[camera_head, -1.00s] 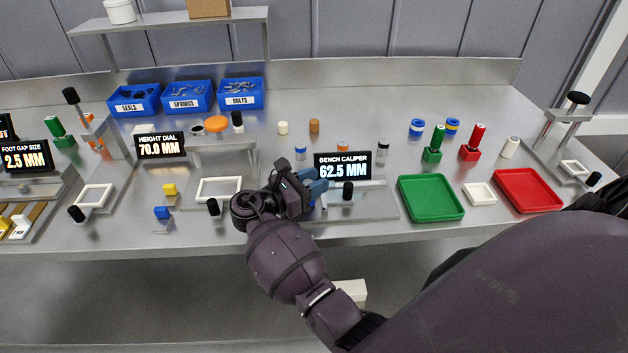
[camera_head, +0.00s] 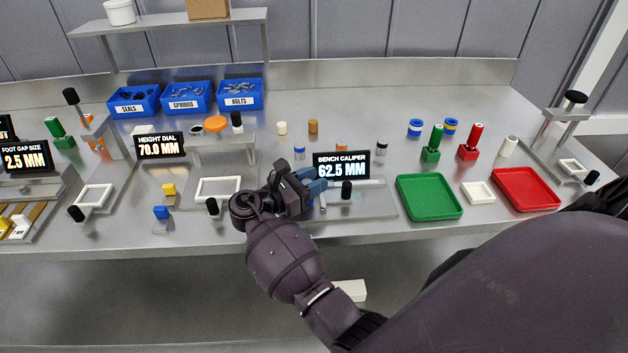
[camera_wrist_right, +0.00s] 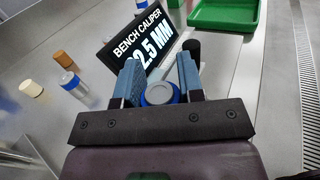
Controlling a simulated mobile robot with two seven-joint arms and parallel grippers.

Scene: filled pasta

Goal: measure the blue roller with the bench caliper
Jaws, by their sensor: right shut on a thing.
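The bench caliper's display (camera_head: 341,166) reads 62.5 MM and stands above its metal base plate (camera_head: 372,211). A black knob (camera_head: 347,190) is at the caliper's front. My right gripper (camera_head: 315,188) is over the left part of the caliper. In the right wrist view its blue-padded fingers (camera_wrist_right: 157,88) are shut on the blue roller (camera_wrist_right: 159,94), which shows a grey round end with a blue rim. The roller is hidden by the gripper in the head view. I cannot tell whether it touches the caliper jaws. My left gripper is out of view.
Small cylinders, one blue-topped (camera_head: 299,152), stand behind the caliper. The height dial display (camera_head: 161,147) is to the left. Blue bins (camera_head: 187,101) stand at the back.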

